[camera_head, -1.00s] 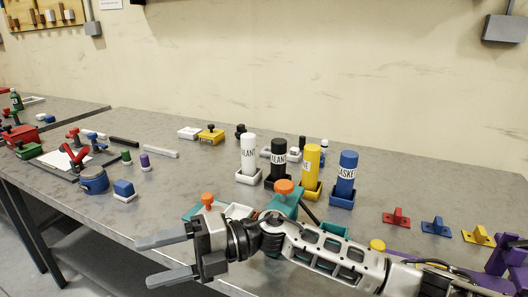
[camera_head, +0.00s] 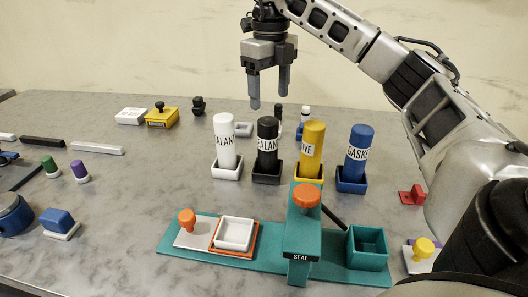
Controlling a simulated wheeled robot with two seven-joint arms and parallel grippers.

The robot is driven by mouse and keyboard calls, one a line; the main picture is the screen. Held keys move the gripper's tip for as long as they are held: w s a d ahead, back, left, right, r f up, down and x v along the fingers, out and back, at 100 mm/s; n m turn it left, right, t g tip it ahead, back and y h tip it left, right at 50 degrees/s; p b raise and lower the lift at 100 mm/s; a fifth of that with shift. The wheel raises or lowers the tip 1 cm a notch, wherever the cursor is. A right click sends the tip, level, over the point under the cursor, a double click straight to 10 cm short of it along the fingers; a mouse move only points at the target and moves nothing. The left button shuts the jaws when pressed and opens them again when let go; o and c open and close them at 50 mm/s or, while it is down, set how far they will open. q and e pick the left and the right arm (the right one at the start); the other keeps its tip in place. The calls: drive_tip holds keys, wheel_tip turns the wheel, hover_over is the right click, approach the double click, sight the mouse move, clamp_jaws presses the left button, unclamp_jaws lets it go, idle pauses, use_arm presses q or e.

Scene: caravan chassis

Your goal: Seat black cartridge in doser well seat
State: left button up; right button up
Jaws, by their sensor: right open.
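The black cartridge (camera_head: 267,136) stands upright in a black square holder (camera_head: 267,173), with a white label reading "ALAN" on its side. My right gripper (camera_head: 269,92) is open and empty, pointing down, and appears above the black cartridge in the picture; its exact depth is hard to tell. The teal doser (camera_head: 301,235) stands in front, with an orange knob (camera_head: 306,195) on top and a "SEAL" label. An open teal square well (camera_head: 368,247) sits at the right end of its base and looks empty. My left gripper is out of view.
White (camera_head: 224,140), yellow (camera_head: 312,147) and blue (camera_head: 358,150) cartridges stand in holders beside the black one. A white tray (camera_head: 234,233) and an orange-knobbed plate (camera_head: 190,230) lie on the doser base. A dark rod (camera_head: 334,217) sits behind the well. Small blocks lie at left.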

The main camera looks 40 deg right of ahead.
sight(269, 118)
wheel_tip(269, 118, down, 6)
drive_tip(key=shift+f+b, duration=0.15)
drive_tip(key=shift+b, duration=0.55)
drive_tip(key=f, duration=0.4)
drive_tip(key=shift+s+a+f, duration=0.25)
drive_tip(key=shift+a, duration=0.1)
drive_tip(key=shift+f, duration=0.55)
drive_tip(key=shift+r, duration=0.1)
drive_tip(key=c, duration=1.3)
